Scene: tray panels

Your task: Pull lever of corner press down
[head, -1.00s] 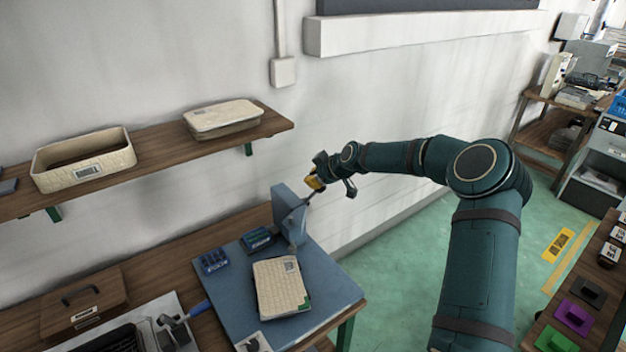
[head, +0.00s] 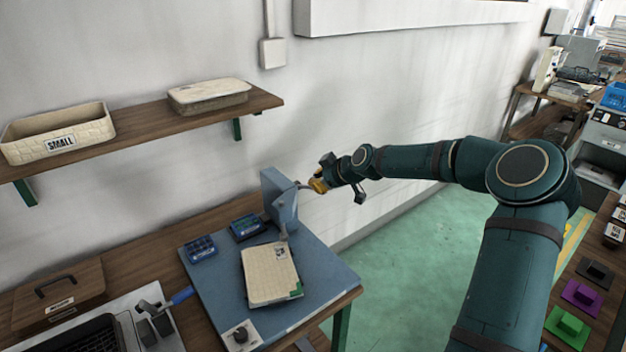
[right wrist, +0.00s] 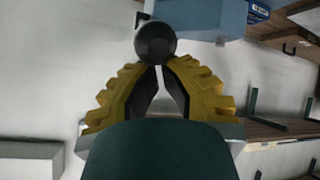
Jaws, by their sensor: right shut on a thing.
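The corner press (head: 280,197) is a blue-grey upright block with a lower nose, at the back edge of the blue work board (head: 325,262). A tray panel (head: 270,276), cream with a small label and a green corner, lies under its nose. My right gripper (head: 319,185), with yellow fingers, is shut on the press lever (head: 303,185), just right of the block and a little below its top. In the right wrist view the lever's dark ball knob (right wrist: 155,42) sits at the fingertips, with the blue press body (right wrist: 195,15) beyond. My left gripper is out of view.
Two blue boxes, one (head: 201,249) left of the other (head: 246,227), stand on the board. A blue-handled device (head: 160,312) is at lower left. A wall shelf (head: 140,132) holds cream trays. Green floor (head: 410,245) lies open to the right.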

